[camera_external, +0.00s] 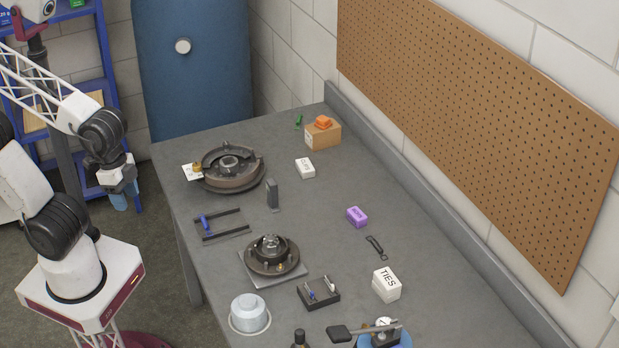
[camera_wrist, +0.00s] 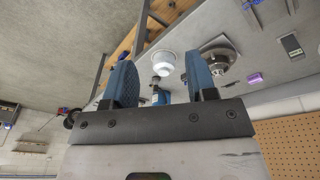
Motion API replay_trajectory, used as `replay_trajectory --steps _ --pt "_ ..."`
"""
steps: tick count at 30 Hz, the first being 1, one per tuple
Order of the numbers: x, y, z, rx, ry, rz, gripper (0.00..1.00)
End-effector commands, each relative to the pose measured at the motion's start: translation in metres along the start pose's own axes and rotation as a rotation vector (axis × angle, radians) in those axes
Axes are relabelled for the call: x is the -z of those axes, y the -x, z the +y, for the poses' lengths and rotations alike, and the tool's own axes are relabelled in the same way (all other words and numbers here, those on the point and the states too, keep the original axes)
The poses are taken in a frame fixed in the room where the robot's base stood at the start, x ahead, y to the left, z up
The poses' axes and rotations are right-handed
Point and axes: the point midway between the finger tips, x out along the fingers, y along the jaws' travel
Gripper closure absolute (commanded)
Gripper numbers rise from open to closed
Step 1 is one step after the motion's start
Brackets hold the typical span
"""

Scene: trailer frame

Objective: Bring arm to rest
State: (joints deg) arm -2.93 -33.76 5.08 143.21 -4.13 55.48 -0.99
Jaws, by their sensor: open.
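My gripper (camera_external: 120,200) hangs at the left of the external view, off the left side of the workbench, with its fingers pointing down. In the wrist view my gripper (camera_wrist: 160,82) shows two blue ribbed fingers held apart. Nothing is between them up close; the bench things seen past them are farther away. My arm is bent above its white base and touches nothing that I can see.
The grey workbench (camera_external: 330,240) carries a brake drum (camera_external: 232,168), a hub on a plate (camera_external: 271,254), a white round container (camera_external: 249,312), a purple box (camera_external: 357,216) and a TIES box (camera_external: 386,285). A blue shelf (camera_external: 84,50) stands behind my arm. Floor beside the bench is clear.

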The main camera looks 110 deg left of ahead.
Motion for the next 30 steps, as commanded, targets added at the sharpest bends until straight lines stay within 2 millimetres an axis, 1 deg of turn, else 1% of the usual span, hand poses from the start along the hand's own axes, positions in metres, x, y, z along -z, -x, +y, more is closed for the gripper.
replay_trajectory --steps 3,8,30 --pt "-0.01 0.004 0.005 0.02 -0.074 0.032 0.48" --pt "-0.016 0.005 0.008 0.036 -0.123 0.052 0.48" --pt "-0.017 0.006 0.008 0.038 -0.13 0.056 0.48"
